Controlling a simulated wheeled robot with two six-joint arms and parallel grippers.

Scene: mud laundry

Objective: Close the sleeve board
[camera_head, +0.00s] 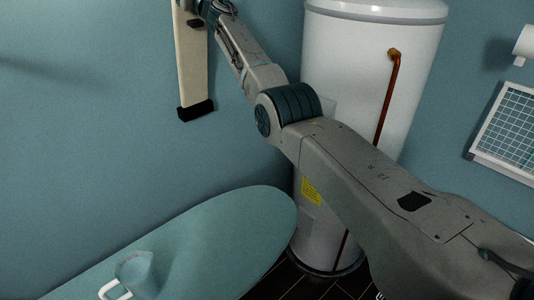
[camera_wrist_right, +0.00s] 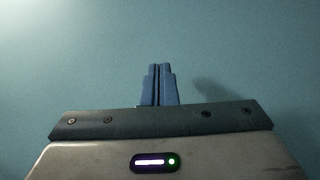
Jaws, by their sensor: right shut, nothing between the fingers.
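A narrow cream board (camera_head: 191,70) with a dark end cap stands upright against the blue wall in the head view; I take it to be the sleeve board. Its top is cut off by the picture's upper edge. My right arm reaches up from the lower right to beside the board's upper part. My right gripper (camera_wrist_right: 160,70) shows in the right wrist view with its two blue fingers together and empty, facing bare wall. Whether it touches the board cannot be told. My left gripper is not in view.
A white tank (camera_head: 345,60) with a copper pipe (camera_head: 387,95) stands behind my right arm. A gridded panel (camera_head: 508,135) is on the right wall.

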